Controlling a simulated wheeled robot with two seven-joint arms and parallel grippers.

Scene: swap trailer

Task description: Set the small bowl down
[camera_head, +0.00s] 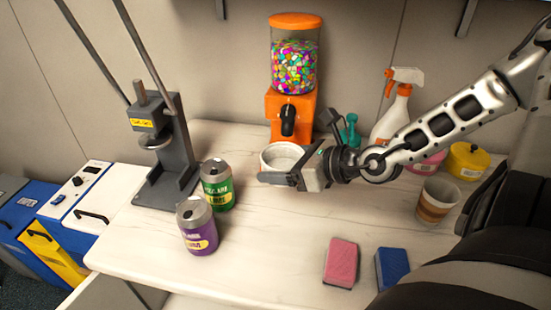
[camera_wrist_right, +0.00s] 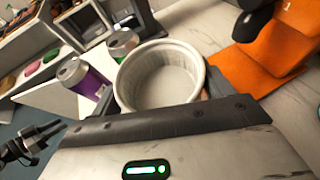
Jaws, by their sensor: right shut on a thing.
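The small bowl (camera_head: 281,158) is white and round, and it sits upright just in front of the orange candy dispenser (camera_head: 290,108). My right gripper (camera_head: 280,176) is shut on the bowl from its right side. The right wrist view shows the bowl (camera_wrist_right: 160,80) empty, with its rim between the fingers. I cannot tell whether its base touches the white counter (camera_head: 270,235). A dark jointed part at the lower left of the right wrist view looks like my left gripper (camera_wrist_right: 40,140); its jaw state is unclear.
A green can (camera_head: 217,187) and a purple can (camera_head: 197,228) stand left of the bowl, near a grey press (camera_head: 165,150). A spray bottle (camera_head: 393,115) and a striped cup (camera_head: 436,201) are to the right. Pink (camera_head: 341,262) and blue (camera_head: 391,268) sponges lie in front. The middle counter is clear.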

